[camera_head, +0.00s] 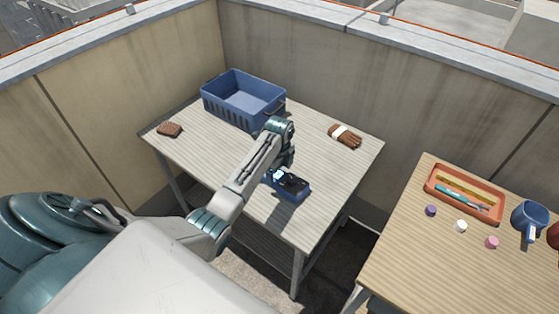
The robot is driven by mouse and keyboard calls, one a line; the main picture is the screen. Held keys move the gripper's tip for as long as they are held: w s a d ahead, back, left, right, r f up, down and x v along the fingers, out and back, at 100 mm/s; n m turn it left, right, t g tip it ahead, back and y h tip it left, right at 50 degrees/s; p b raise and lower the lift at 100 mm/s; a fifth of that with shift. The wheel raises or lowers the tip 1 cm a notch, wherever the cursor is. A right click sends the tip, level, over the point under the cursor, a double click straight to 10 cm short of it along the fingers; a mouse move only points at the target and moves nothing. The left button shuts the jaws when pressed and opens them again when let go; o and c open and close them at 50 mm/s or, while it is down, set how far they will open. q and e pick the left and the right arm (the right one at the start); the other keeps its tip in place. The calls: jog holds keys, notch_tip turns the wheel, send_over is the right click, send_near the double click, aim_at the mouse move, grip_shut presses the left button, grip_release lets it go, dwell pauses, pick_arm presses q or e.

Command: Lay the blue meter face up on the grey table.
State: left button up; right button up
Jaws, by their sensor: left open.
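The blue meter (297,192) lies on the grey table (235,157), near the middle of its right half. It has a dark part on top, and the arm covers its left end, so I cannot tell for sure which way its face points. My left gripper (284,176) is open at the meter's upper left end, low over the table. Its fingers are partly hidden, and whether they touch the meter is not clear. My right gripper is not in view.
On the grey table stand a blue basket (243,97) at the back, a brown wallet-like block (169,130) at left and brown gloves (345,137) at right. A wooden table (400,262) at right holds an orange tray (465,212), a blue mug (530,216) and small caps. Walls stand behind.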

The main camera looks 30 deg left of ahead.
aim_at(280, 176)
pick_arm(q)
notch_tip(280, 176, up, 9)
jog(key=b, duration=0.1)
jog(key=shift+r+b, duration=0.15)
jog(key=shift+b, duration=0.2)
